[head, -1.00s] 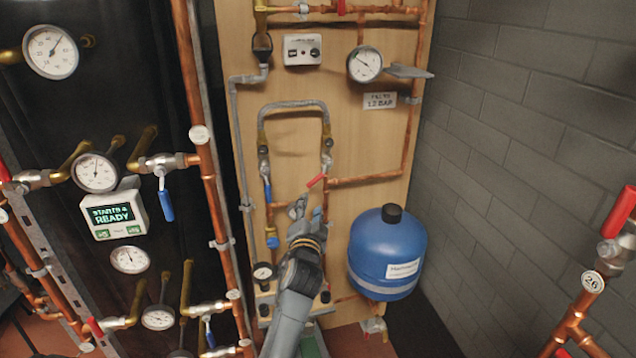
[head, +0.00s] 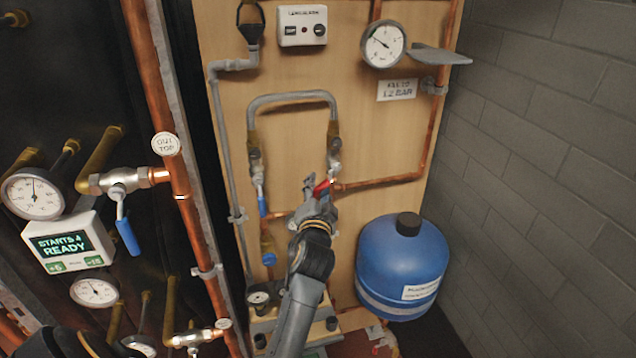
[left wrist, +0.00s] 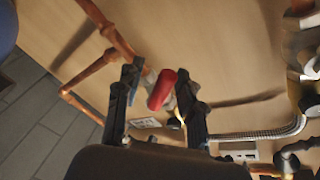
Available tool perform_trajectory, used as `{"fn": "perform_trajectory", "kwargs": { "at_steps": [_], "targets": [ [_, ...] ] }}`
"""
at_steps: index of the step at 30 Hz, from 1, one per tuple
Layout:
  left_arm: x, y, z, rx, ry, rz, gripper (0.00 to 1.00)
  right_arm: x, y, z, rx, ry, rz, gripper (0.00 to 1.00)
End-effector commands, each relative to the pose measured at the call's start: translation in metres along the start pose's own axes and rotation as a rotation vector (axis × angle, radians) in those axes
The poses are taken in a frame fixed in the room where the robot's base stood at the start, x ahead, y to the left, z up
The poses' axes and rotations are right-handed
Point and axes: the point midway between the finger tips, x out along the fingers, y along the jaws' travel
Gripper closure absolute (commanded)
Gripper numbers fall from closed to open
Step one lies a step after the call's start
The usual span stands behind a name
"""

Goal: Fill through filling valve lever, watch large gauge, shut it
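The red lever (head: 322,188) sits on the right leg of the grey hose loop on the wooden board. My left gripper (head: 313,194) is at this lever. In the left wrist view my left gripper (left wrist: 157,92) is open, and the red lever (left wrist: 162,90) lies between its two fingers, with visible room beside it. The large gauge (head: 384,43) is at the upper right of the board, its needle pointing to the upper left. A sign (head: 397,89) below it reads "FILL TO 1.2 BAR". My right gripper is not in view.
A blue lever (head: 261,201) is on the hose's left leg. The blue tank (head: 402,265) stands right of my left arm. A grey shelf (head: 428,54) juts out beside the gauge. Copper pipes and gauges fill the left side.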

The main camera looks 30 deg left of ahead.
Motion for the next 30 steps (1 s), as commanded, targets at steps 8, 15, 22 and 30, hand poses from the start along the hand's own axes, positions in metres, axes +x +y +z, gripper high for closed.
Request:
{"fn": "perform_trajectory", "kwargs": {
  "at_steps": [8, 15, 22, 30],
  "targets": [
    [0.0, 0.0, 0.0, 0.0, 0.0, 0.0, 0.74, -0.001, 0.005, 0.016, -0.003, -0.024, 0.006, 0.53],
    [0.0, 0.0, 0.0, 0.0, 0.0, 0.0, 1.0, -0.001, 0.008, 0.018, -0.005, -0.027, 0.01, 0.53],
    [0.0, -0.001, -0.001, 0.006, -0.002, 0.001, 1.0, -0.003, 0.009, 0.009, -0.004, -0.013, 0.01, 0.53],
    [-0.001, -0.012, -0.005, 0.094, -0.019, 0.023, 1.0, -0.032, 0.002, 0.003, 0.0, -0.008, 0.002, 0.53]
  ]
}}
